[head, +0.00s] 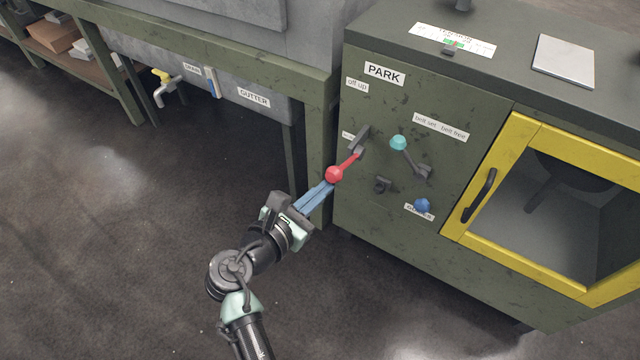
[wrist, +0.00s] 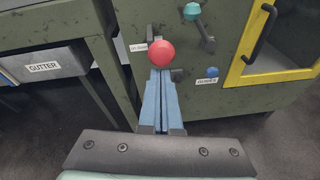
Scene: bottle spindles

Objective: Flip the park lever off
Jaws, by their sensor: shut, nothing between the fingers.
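The park lever has a red ball knob (head: 334,174) on a short red arm that runs up and right to a dark pivot on the green cabinet's front. The "PARK" label (head: 384,73) is above it, with an "off up" label (head: 357,85) below that. The lever's arm slants down and outward from the pivot. My gripper (head: 328,187) is shut and empty, with its blue fingertips right at the underside of the red knob. In the wrist view the knob (wrist: 161,53) sits just beyond the fingertips (wrist: 160,72) and hides their very ends. I cannot tell whether they touch.
A teal-knobbed lever (head: 398,142) stands right of the park lever, with a blue knob (head: 422,205) lower down. The yellow-framed door (head: 453,213) is further right. A green bench frame with a gutter (head: 254,97) is at left. Open floor lies in front.

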